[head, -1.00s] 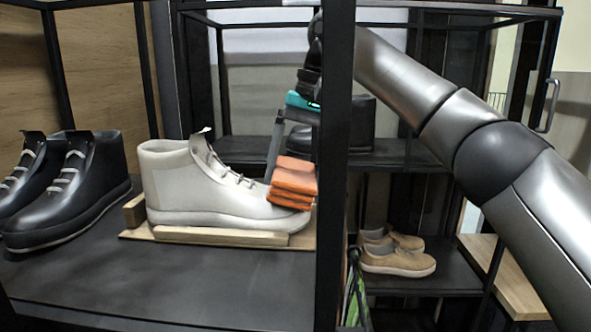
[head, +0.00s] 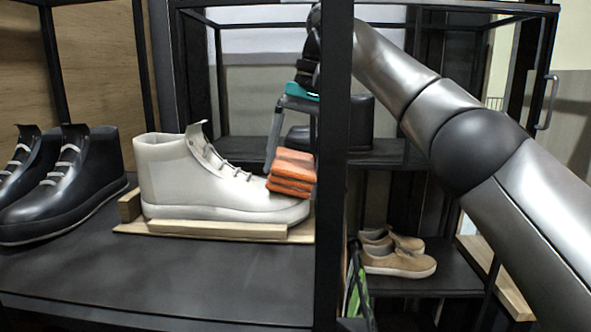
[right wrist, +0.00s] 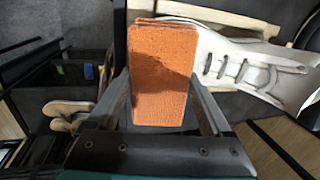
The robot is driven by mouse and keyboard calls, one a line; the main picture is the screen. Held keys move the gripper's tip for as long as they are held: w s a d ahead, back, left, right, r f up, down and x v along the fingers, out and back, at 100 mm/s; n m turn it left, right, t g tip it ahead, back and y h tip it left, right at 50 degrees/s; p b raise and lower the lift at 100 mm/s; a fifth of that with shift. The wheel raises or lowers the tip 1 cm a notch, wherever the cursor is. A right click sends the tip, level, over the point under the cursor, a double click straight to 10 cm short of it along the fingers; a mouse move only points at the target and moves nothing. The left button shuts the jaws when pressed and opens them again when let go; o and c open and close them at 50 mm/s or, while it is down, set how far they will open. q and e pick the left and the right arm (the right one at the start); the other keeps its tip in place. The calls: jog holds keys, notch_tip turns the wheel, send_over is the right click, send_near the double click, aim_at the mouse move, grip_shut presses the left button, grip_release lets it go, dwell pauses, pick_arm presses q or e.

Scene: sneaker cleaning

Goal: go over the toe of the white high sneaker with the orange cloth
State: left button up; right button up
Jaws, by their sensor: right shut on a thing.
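The white high sneaker (head: 185,180) stands upright on the shelf with its toe to the right. It also shows in the right wrist view (right wrist: 250,65). My right gripper (head: 288,150) is shut on the folded orange cloth (head: 291,173), which is at the top of the toe. The cloth fills the space between the fingers in the right wrist view (right wrist: 160,75) and covers part of the toe. The post hides part of the gripper in the head view. My left gripper is not in view.
The sneaker sits in a wooden holder (head: 217,230) with low rails. A black upright post (head: 334,200) stands just right of the toe. Black high sneakers (head: 85,180) are at the left. Tan shoes (head: 397,262) sit on a lower shelf. The shelf front (head: 170,285) is clear.

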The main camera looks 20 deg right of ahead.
aim_at(291, 173)
jog(key=shift+s+a+f+b, duration=0.1)
jog(key=shift+s+a+b, duration=0.15)
jog(key=shift+s, duration=0.45)
jog(key=shift+s+a+b, duration=0.2)
jog(key=shift+s+b, duration=0.1)
jog(key=shift+s, duration=0.4)
jog(key=shift+s+a+f+b, duration=0.1)
jog(key=shift+s+a+b, duration=0.15)
jog(key=shift+s, duration=0.45)
jog(key=shift+s+a+r, duration=0.1)
jog(key=shift+s+a, duration=0.05)
jog(key=shift+s, duration=0.3)
jog(key=shift+s+a+r, duration=0.1)
jog(key=shift+s+a, duration=0.05)
jog(key=shift+s, duration=0.3)
jog(key=p+v, duration=0.4)
jog(key=p, duration=0.1)
jog(key=shift+r, duration=0.25)
jog(key=shift+d+r, duration=0.1)
jog(key=shift+r, duration=0.15)
jog(key=shift+d+r, duration=0.1)
jog(key=shift+r, duration=0.25)
jog(key=shift+s+r, duration=0.1)
jog(key=shift+r, duration=0.05)
